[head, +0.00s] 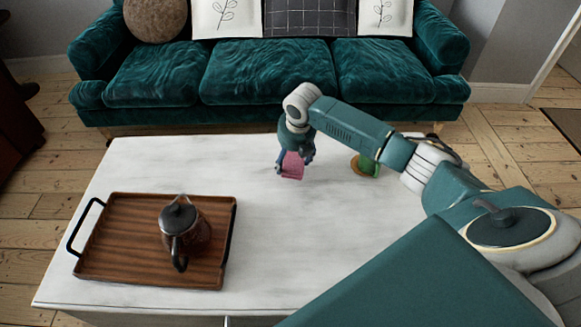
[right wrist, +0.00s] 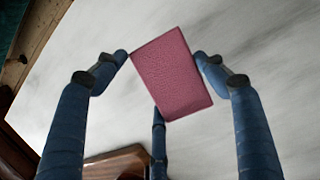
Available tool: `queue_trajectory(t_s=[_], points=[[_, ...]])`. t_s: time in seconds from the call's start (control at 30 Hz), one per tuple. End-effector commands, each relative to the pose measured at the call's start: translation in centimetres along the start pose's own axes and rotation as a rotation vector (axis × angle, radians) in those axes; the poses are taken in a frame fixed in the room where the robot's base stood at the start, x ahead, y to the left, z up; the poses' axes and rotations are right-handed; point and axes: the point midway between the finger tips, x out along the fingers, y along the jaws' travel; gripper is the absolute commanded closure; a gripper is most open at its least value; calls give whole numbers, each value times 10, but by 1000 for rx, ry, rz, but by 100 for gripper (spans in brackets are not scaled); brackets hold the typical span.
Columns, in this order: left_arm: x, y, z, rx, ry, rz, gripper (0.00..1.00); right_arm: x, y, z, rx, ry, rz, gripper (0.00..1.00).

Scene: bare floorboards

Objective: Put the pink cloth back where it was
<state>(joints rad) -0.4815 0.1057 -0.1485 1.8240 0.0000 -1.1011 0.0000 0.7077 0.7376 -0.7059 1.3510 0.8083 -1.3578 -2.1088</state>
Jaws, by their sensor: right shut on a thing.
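The pink cloth (head: 292,166) is a small folded rectangle over the white marble table, a little back of its middle. My right gripper (head: 292,158) comes down from above and is shut on the cloth. In the right wrist view the cloth (right wrist: 172,73) sits tilted between the blue fingertips of my right gripper (right wrist: 162,62). I cannot tell whether its lower edge touches the table. My left gripper is not in view.
On the white table (head: 290,240), a wooden tray (head: 110,255) with black handles holds a dark teapot (head: 185,228) at left. A green and brown object (head: 364,165) stands right of the cloth, partly behind my arm. A teal sofa (head: 265,75) stands behind.

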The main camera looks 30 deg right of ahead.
Motion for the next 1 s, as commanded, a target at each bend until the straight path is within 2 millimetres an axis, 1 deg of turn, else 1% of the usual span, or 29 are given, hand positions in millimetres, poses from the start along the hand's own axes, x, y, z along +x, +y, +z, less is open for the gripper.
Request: queue_trajectory(t_s=[0.2, 0.3, 0.4, 0.6, 0.63, 0.7, 1.0], points=[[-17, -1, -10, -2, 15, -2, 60, 28, -5, -8, 0, 2, -2, 53], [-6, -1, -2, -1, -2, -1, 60, 32, -5, -9, 1, 2, -2, 53], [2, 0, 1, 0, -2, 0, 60, 37, -6, -10, 0, 1, -1, 53], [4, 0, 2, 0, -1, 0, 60, 40, -6, -12, 0, 3, -2, 53], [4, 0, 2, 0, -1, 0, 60, 40, -7, -12, 0, 4, -2, 23], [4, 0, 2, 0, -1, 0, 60, 40, -6, -12, 0, 3, -2, 10], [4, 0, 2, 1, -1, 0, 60, 39, -6, -10, 0, 1, -1, 10]])
